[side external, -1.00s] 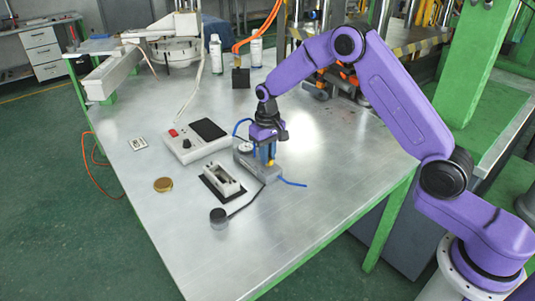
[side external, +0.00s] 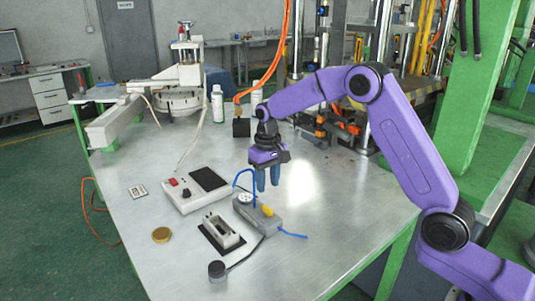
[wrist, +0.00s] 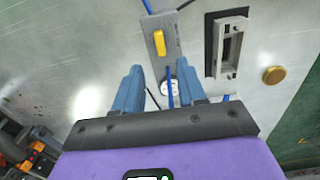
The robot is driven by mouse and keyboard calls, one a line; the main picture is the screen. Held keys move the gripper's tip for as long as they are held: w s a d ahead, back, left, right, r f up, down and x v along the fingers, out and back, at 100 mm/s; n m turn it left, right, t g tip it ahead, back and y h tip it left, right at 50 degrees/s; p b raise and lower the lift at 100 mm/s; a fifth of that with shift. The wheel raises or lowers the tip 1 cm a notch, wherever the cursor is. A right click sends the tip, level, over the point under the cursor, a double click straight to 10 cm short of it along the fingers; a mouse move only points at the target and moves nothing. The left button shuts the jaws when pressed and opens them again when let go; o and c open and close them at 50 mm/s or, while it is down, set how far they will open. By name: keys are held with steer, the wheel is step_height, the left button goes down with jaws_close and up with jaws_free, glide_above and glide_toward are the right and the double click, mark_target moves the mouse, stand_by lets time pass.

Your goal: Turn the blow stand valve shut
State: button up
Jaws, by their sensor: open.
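The blow stand (side external: 257,219) is a grey block on the metal table, with a yellow valve handle (side external: 267,210) on top and a round dial gauge (side external: 244,199) at its far end. In the wrist view the yellow handle (wrist: 159,42) lies roughly along the block's length. My gripper (side external: 268,190) is open and empty, pointing down, above the stand and apart from the handle. Its two blue fingers (wrist: 158,72) frame the gauge (wrist: 170,88) in the wrist view, with the handle beyond their tips. A blue hose (side external: 292,235) leaves the block.
Left of the stand are a white fixture on a black pad (side external: 222,236), a control box (side external: 196,190) with a dark screen, and a brass disc (side external: 161,235). A black round knob (side external: 217,271) with a cable is in front.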

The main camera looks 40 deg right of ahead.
step_height(320, 180, up, 9)
stand_by(0.3)
steer(key=s+a+n, duration=0.3)
steer(key=s, duration=0.6)
steer(key=s+a+n, duration=0.3)
steer(key=s, duration=0.6)
steer(key=s+d+f+n, duration=0.2)
steer(key=s+d+n, duration=0.1)
steer(key=s, duration=0.8)
steer(key=s+d+f+n, duration=0.2)
steer(key=s+d+n, duration=0.1)
steer(key=s, duration=0.8)
steer(key=shift+s+d+n, duration=0.35)
steer(key=shift+d+n, duration=0.05)
steer(key=shift+d, duration=0.35)
